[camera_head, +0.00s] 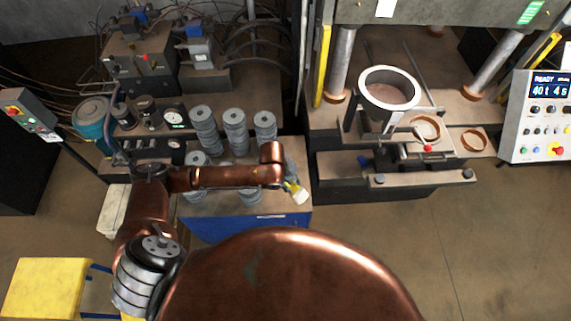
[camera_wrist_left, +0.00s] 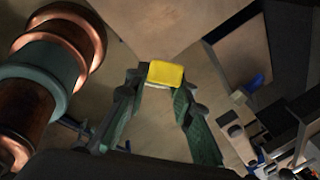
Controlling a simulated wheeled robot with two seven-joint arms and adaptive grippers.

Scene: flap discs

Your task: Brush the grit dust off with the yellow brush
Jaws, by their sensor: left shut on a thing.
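The yellow brush (camera_head: 300,195) with pale bristles is at the end of my left arm in the head view, just right of the stacked discs and over the bench's right end. In the left wrist view the yellow brush (camera_wrist_left: 166,72) sits between the fingertips. My left gripper (camera_head: 290,184) is shut on it; its two green-grey fingers also show in the left wrist view (camera_wrist_left: 163,84). The press bed (camera_head: 455,146) is to the right, apart from the brush. I cannot make out grit dust clearly. My right gripper is not in view.
Several stacks of grey discs (camera_head: 235,130) stand on the blue-fronted bench (camera_head: 245,228). A pale-rimmed round hopper (camera_head: 390,92) stands over the press bed, near a copper-coloured ring (camera_head: 474,140). A control panel (camera_head: 537,118) is at far right. The floor front right is clear.

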